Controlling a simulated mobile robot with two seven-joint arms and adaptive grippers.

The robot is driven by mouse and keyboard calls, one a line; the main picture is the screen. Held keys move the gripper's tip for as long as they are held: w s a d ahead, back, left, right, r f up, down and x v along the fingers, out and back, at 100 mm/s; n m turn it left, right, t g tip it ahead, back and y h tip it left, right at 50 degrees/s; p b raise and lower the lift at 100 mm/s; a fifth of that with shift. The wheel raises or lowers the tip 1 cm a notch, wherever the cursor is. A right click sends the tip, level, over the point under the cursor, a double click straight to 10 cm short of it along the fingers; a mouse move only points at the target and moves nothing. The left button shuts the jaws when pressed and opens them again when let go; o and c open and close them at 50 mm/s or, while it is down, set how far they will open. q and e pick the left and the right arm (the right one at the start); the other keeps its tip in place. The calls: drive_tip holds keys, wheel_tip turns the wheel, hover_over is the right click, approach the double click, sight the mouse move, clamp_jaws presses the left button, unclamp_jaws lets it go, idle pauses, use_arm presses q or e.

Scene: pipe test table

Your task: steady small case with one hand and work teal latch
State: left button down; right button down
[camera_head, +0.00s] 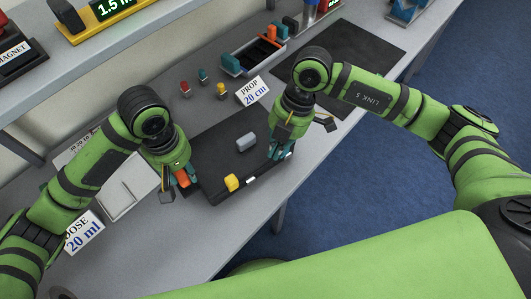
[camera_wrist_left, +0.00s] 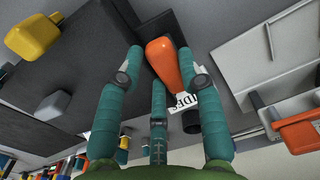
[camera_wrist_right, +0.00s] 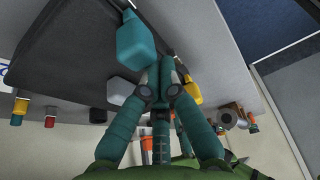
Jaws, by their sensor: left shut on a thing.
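The small dark case (camera_head: 212,158) lies flat on the grey table. Its top carries a yellow latch (camera_head: 232,182) and a grey latch (camera_head: 246,142). My left gripper (camera_head: 177,186) is at the case's left end, shut on an orange latch (camera_wrist_left: 163,62), which shows between its fingers in the left wrist view. My right gripper (camera_head: 280,152) is low at the case's right end. In the right wrist view the teal latch (camera_wrist_right: 136,42) is just beyond its fingertips; I cannot tell whether they touch it. In the head view the teal latch cannot be told from the teal fingers.
A "PROP 20 cm" sign (camera_head: 253,92) and several small coloured knobs (camera_head: 203,77) stand behind the case. An open bin (camera_head: 255,55) is at the back. A white tray (camera_head: 128,187) lies left of my left gripper. A dark mat (camera_head: 352,52) lies bare at the right.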

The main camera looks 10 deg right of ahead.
use_arm(q)
drive_tip(key=shift+a, duration=0.1)
use_arm(e)
drive_tip(key=shift+w+d, duration=0.15)
drive_tip(key=shift+d, duration=0.3)
drive_tip(key=shift+a, duration=0.1)
wheel_tip(320, 180, up, 10)
drive_tip(key=a, duration=0.1)
drive_tip(key=shift+s+f, duration=0.25)
use_arm(q)
drive_tip(key=c, duration=0.7)
unclamp_jaws()
